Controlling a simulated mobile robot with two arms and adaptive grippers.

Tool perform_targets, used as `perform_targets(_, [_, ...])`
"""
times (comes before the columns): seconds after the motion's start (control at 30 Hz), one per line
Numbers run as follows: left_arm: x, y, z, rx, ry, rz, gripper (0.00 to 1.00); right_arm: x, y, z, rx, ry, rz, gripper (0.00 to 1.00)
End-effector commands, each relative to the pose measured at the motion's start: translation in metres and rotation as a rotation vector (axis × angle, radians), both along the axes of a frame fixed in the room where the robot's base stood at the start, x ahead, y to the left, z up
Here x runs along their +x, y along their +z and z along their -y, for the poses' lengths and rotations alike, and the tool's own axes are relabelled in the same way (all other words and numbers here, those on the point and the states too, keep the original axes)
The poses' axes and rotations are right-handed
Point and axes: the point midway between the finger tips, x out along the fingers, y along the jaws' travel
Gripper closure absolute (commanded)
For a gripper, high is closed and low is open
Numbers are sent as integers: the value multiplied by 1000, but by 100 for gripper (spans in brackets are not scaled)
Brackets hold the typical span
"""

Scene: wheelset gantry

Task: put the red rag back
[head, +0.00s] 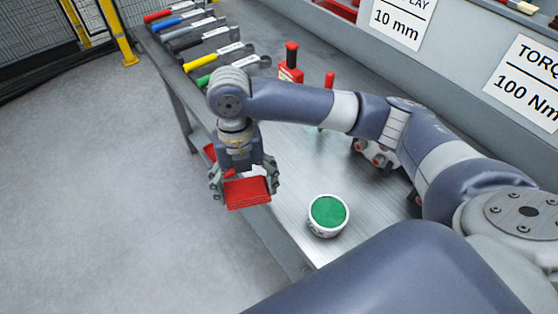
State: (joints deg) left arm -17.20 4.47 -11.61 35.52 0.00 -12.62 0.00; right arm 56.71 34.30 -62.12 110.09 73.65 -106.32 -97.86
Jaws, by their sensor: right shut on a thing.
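The red rag (248,194) looks like a flat folded pad. My right gripper (244,184) points down and is shut on it, with a finger at each side. The rag is at the left front edge of the metal workbench (290,190); I cannot tell whether it touches the bench or hangs just off its edge. A little more red (209,152) shows behind the gripper, and I cannot tell what it belongs to. My left gripper is not in view.
A white tub with a green top (328,213) stands right of the rag. Several colour-handled tools (205,60) lie along the far left. A red bottle-like thing (291,62) and a red-handled tool (329,82) stand behind my arm. Signs line the back. Left is open floor (90,190).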

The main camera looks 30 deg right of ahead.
Motion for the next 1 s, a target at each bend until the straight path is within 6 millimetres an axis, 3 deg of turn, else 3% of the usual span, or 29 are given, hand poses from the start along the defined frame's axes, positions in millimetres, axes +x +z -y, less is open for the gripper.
perform_targets(0.2, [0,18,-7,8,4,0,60,27,-2,57,-3,-11,-2,40])
perform_targets(0.43, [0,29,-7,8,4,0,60,49,-8,99,-1,-7,0,40])
perform_targets(0.63, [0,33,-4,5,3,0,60,55,-14,110,1,-3,-1,40])
perform_targets(0.83, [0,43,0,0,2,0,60,54,-39,110,0,-3,-1,40])
perform_targets(1.0, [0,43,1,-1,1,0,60,54,-46,110,0,-2,1,40])
